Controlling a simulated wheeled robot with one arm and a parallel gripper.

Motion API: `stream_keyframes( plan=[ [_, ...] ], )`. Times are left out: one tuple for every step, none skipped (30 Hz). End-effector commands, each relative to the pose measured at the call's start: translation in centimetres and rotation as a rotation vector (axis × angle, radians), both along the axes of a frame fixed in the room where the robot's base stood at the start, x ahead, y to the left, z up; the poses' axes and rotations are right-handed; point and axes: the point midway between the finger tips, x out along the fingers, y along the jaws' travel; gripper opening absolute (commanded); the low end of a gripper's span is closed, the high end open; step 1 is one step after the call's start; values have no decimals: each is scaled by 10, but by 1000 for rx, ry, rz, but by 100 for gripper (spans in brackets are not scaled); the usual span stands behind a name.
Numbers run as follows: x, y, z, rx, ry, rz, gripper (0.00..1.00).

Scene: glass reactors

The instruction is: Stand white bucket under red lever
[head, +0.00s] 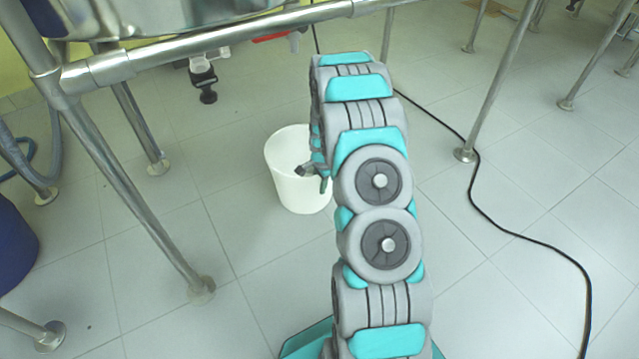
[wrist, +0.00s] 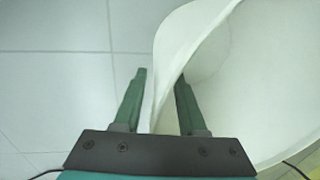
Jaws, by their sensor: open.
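The white bucket (head: 287,150) stands upright on the tiled floor, partly hidden behind my arm in the head view. The red lever (head: 273,37) sits up and left of it, on the outlet under a steel vessel. My gripper (head: 312,177) is at the bucket's rim. In the wrist view my gripper (wrist: 160,85) has its fingers apart, with the wall of the bucket (wrist: 240,95) between them. One finger is outside the wall and the other inside the bucket.
A steel frame (head: 120,66) with legs stands at the left, its rail crossing above. A dark valve outlet (head: 207,90) hangs under the vessel. A blue container (head: 12,245) is at the left edge. A black cable (head: 480,205) lies across the floor at the right.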

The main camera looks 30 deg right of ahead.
Motion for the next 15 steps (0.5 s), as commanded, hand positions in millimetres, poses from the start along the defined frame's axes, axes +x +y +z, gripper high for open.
stream_keyframes(
  plan=[
    [0, 0, 1, 0, 0, 0, 41],
    [0, 0, 1, 0, 0, 0, 41],
    [0, 0, 3, 0, 0, 0, 41],
    [0, 0, 4, 0, 0, 0, 41],
    [-1, 0, 6, 0, 0, 0, 41],
    [-1, 0, 9, 0, 0, 0, 41],
    [-2, 0, 11, 0, 0, 0, 41],
    [-2, 0, 15, 0, 0, 0, 41],
    [-2, 0, 19, 0, -1, 0, 41],
    [-3, 0, 24, -1, -2, 0, 41],
    [-4, -1, 28, -1, -2, 0, 41],
    [-5, -1, 35, -2, -3, 0, 41],
    [-5, -1, 40, -2, -3, 0, 41],
    [-6, -1, 45, -2, -4, 0, 41],
    [-7, -1, 52, -2, -3, 0, 41]
  ],
)
